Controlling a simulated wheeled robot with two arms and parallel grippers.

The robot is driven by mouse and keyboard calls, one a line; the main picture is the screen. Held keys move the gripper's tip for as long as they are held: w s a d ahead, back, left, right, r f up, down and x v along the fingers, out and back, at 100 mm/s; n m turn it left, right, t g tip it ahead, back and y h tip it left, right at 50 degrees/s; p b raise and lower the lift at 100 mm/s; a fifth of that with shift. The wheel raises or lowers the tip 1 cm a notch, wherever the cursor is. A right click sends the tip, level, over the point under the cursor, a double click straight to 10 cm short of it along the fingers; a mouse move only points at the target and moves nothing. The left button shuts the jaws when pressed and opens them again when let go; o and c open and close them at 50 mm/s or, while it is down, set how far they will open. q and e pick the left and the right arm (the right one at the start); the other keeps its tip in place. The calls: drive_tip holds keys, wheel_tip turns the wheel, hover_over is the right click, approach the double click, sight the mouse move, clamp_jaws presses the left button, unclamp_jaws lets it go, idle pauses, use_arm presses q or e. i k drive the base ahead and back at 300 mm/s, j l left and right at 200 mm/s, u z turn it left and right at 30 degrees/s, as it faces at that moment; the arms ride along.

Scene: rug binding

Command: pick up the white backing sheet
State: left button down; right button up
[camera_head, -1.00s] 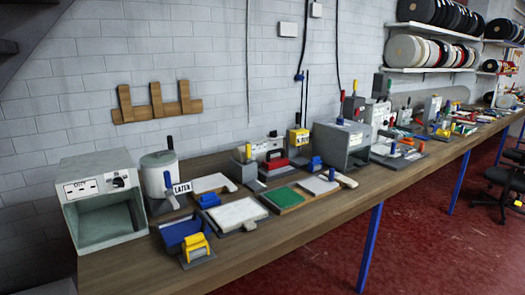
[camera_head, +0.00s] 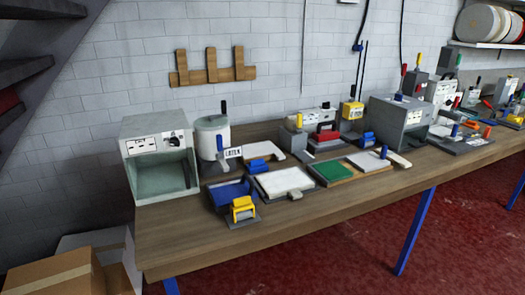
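Several flat white pieces lie on the wooden workbench (camera_head: 190,245), and I cannot tell for certain which is the white backing sheet. One white sheet (camera_head: 284,181) lies flat on a grey board with a pale handle at its front edge, at the middle of the bench. Another white panel (camera_head: 366,162) lies to the right, beside a green panel (camera_head: 328,172). A third white piece (camera_head: 289,147) is partly hidden further back, near a blue-handled tool (camera_head: 257,163). Neither of my grippers is in view.
A blue tray (camera_head: 228,192) and yellow roller tool (camera_head: 243,208) are left of the middle sheet. A grey-green open box (camera_head: 160,165) and white latex pot (camera_head: 213,135) stand at the left end. Cardboard boxes (camera_head: 60,275) are on the floor at lower left. The bench's front strip is clear.

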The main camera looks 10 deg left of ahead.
sight(260, 153)
drive_tip(key=u, duration=0.45)
drive_tip(key=i+l+u, duration=0.15)
drive_tip(key=l+u, duration=0.85)
drive_tip(key=i+l, duration=0.05)
